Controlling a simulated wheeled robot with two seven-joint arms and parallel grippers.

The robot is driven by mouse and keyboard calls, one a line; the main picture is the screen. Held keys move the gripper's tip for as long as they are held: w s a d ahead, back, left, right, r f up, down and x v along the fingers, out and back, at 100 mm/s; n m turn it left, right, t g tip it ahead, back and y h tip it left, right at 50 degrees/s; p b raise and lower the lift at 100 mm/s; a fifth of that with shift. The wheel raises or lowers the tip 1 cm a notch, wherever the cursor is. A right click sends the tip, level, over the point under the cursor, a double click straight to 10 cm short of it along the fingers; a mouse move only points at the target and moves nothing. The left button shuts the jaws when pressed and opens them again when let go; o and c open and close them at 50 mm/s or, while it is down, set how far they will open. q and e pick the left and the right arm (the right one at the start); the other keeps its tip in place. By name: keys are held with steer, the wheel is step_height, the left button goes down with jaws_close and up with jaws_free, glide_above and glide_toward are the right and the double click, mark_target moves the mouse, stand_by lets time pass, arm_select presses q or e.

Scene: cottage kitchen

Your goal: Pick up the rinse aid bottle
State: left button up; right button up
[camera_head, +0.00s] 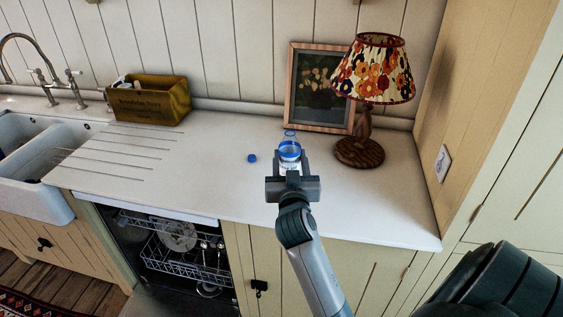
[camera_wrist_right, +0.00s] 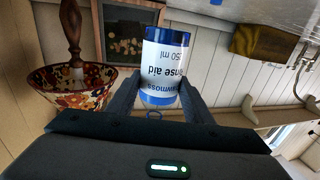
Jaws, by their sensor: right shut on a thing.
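The rinse aid bottle (camera_head: 289,153) is white and blue with a clear upper part, and stands above or on the white counter in the head view. In the right wrist view the bottle (camera_wrist_right: 165,68) fills the space between the two fingers, its "rinse aid" label upside down. My right gripper (camera_head: 291,172) is shut on the bottle, its fingers on either side in the wrist view (camera_wrist_right: 160,100). A small blue cap (camera_head: 252,158) lies on the counter left of the bottle. Whether the bottle touches the counter is hidden by the gripper. My left gripper is not in view.
A lamp with a floral shade (camera_head: 372,75) and a framed picture (camera_head: 318,90) stand close behind on the right. A wooden box (camera_head: 150,100) stands by the sink (camera_head: 40,165). An open dishwasher (camera_head: 180,250) is below. The counter's middle (camera_head: 215,165) is mostly clear.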

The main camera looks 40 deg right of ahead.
mark_target(299, 152)
steer(key=shift+s+d+r, duration=0.35)
steer(key=shift+s+r, duration=0.1)
steer(key=shift+s, duration=0.2)
steer(key=shift+s+d+r, duration=0.3)
steer(key=shift+s+r, duration=0.15)
steer(key=shift+s, duration=0.2)
steer(key=shift+s, duration=0.1)
